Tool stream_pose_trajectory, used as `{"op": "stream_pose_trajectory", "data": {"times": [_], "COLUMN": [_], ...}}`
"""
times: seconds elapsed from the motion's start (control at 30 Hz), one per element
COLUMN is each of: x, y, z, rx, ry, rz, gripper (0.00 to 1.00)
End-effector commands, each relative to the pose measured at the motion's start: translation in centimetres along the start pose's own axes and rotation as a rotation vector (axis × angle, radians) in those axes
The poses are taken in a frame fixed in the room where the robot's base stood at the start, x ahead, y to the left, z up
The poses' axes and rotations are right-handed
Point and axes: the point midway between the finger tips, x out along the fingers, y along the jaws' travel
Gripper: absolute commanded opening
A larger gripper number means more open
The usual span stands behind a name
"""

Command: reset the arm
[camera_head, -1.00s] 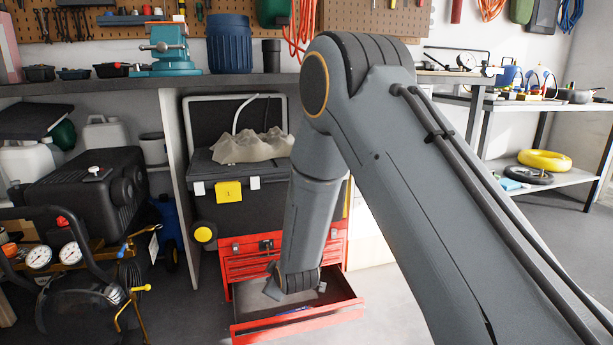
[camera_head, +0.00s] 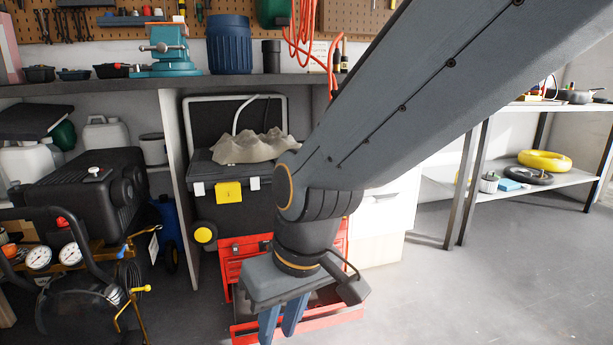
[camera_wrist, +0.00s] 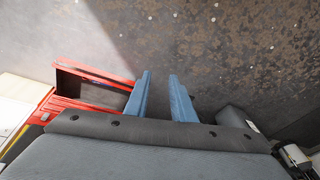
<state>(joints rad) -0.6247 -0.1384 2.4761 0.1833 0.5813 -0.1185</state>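My gripper (camera_head: 281,326) hangs with its two blue fingers pointing down, in front of the red tool chest (camera_head: 228,265) in the head view. The fingers stand apart with nothing between them. In the wrist view my gripper (camera_wrist: 160,77) is open over bare grey floor. In the head view my gripper and wrist hide much of that drawer (camera_head: 338,316).
A compressor (camera_head: 85,190) stands at the left. A shelf (camera_head: 560,182) with a yellow ring is at the right. The floor (camera_head: 490,290) at right is clear.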

Motion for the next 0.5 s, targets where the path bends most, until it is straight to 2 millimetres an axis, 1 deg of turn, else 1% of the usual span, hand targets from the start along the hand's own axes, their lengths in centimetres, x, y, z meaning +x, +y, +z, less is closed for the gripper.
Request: {"op": "stream_pose_trajectory", "data": {"times": [0.03, 0.1, 0.37, 0.5], "x": [-0.7, -1.4, -3.5, -5.1], "y": [-0.4, -0.9, -2.2, -1.5], "z": [1.2, 2.8, 8.0, 7.5], "rx": [0.013, 0.035, 0.106, 0.13], "ry": [-0.016, -0.043, -0.131, -0.129], "rz": [-0.007, -0.016, -0.039, -0.024], "gripper": [0.23, 0.23, 0.23, 0.23]}}
